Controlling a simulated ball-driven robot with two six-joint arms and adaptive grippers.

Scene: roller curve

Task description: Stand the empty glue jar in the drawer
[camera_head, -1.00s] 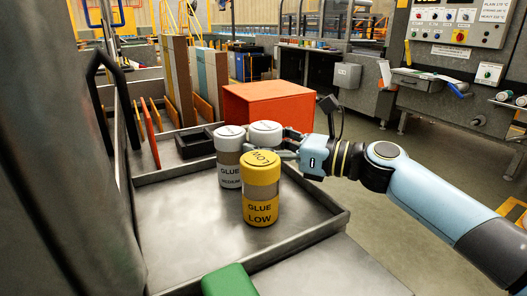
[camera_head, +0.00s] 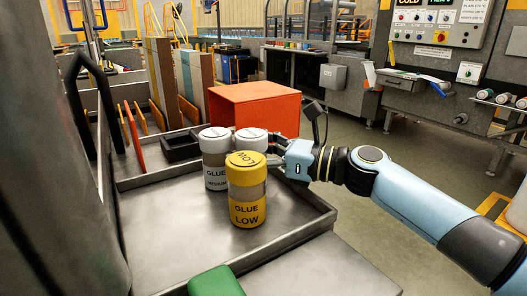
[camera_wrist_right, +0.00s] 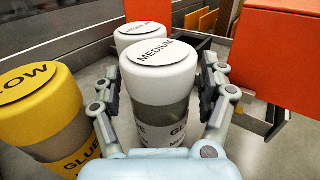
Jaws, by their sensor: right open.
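Two white glue jars and a yellow glue jar stand upright close together in a shallow grey metal tray (camera_head: 180,240). The yellow jar (camera_head: 246,209), marked LOW, is nearest; it also shows in the wrist view (camera_wrist_right: 35,115). One white jar (camera_head: 215,177) stands behind it to the left. The other white jar (camera_head: 251,138), marked MEDIUM (camera_wrist_right: 158,75), is partly hidden behind the yellow one. My right gripper (camera_wrist_right: 160,95) is open, its fingers on either side of this jar. I cannot tell whether they touch it. Which jar is empty, and which part is the drawer, is unclear. My left gripper is out of view.
An orange box (camera_head: 270,112) stands behind the jars. A small black tray (camera_head: 180,148) and upright boards (camera_head: 160,75) are at the back left. A green object (camera_head: 216,281) lies at the front. The tray's front left is bare. A control panel (camera_head: 440,25) is at the far right.

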